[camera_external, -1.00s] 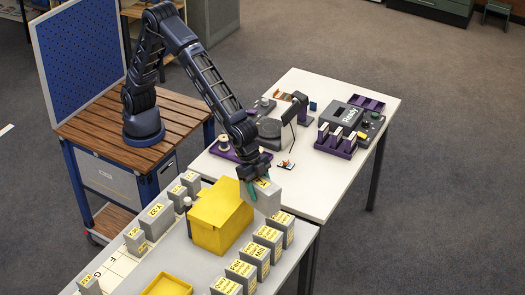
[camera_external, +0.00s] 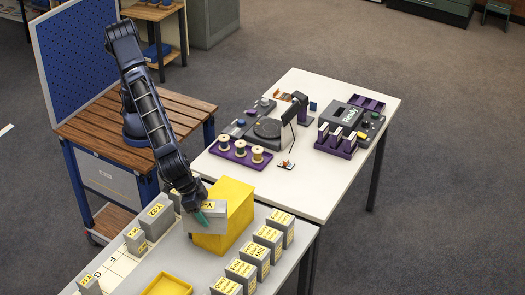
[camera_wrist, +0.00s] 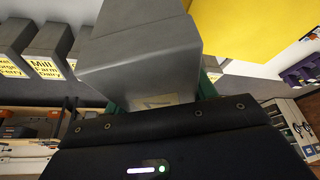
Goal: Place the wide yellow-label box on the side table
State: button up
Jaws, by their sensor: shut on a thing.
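My gripper (camera_external: 201,216) is shut on a grey box (camera_external: 216,218) with a yellow label on its upper face. The box is in front of the left part of a larger yellow box (camera_external: 237,208) in the external view; I cannot tell whether the two touch. In the wrist view the held grey box (camera_wrist: 140,62) fills the upper middle, between the green fingertips of my gripper (camera_wrist: 160,98). A small wooden table (camera_external: 152,12) stands at the back left, with a blue item on its lower shelf.
Several labelled grey boxes (camera_external: 268,238) line the right side of the grey table (camera_external: 205,268). More stand on its left (camera_external: 155,220). A yellow tray (camera_external: 167,285) lies in front. A white table (camera_external: 310,190) holds a purple spool tray (camera_external: 240,155) and devices.

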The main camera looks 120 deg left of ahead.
jog(key=s+d+r+n+g+y, duration=0.1)
jog(key=s+d+n+g+y, duration=0.25)
jog(key=s+d+n, duration=1.55)
jog(key=s+d+f+m, duration=0.1)
jog(key=s+f+m, duration=0.1)
jog(key=f, duration=0.4)
jog(key=s+d+f+m, duration=0.1)
jog(key=s+f+m, duration=0.1)
jog(key=f, duration=0.5)
jog(key=s+d+f+m+h, duration=0.1)
jog(key=s+d+f+m, duration=0.1)
jog(key=f, duration=0.4)
jog(key=shift+s+d+f+g, duration=0.1)
jog(key=shift+s+f+g, duration=0.15)
jog(key=shift+s, duration=0.2)
jog(key=o, duration=1.3)
jog(key=shift+f, duration=0.1)
